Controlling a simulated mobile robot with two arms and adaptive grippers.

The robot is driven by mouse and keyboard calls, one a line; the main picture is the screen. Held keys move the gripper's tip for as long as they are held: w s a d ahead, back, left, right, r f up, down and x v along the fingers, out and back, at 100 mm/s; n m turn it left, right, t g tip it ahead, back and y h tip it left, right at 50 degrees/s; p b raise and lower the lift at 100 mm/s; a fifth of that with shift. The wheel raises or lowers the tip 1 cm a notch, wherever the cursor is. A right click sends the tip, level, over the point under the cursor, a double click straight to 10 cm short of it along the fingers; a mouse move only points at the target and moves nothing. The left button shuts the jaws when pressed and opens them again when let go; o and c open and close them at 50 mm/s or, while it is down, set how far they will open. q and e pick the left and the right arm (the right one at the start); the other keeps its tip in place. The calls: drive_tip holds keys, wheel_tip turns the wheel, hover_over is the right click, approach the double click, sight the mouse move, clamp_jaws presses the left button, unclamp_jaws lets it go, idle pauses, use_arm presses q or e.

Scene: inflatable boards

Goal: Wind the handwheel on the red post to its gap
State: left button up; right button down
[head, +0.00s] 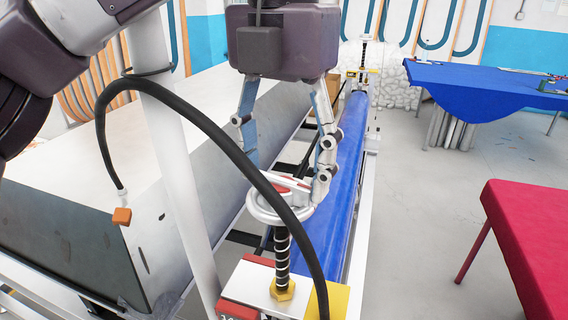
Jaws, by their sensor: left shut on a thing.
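The handwheel (268,210) is a pale metal ring with red parts at its middle, at the lower centre of the head view. It sits on top of a dark threaded screw (283,252) with a brass nut (283,290) at its foot. Below are a white bracket, a red block (238,309) and a yellow block (331,300). My left gripper (285,185) comes down from above, its fingers shut on the handwheel, one at each side. A black hose crosses in front of part of the wheel. My right gripper is not in view.
A long blue roll (345,165) runs away behind the wheel, with another screw post (363,58) at its far end. A grey-white bench (205,130) stands left. A red-covered table (530,225) and a blue-covered table (480,90) stand right, with open floor between.

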use_arm(q)
drive_tip(key=m, duration=0.5)
drive_tip(key=shift+r, duration=0.15)
drive_tip(key=m, duration=0.5)
drive_tip(key=shift+s+r, duration=0.1)
drive_tip(key=m, duration=0.4)
drive_tip(key=shift+a+m, duration=0.1)
drive_tip(key=shift+m, duration=2.3)
drive_tip(key=o, duration=1)
drive_tip(key=shift+o, duration=0.8)
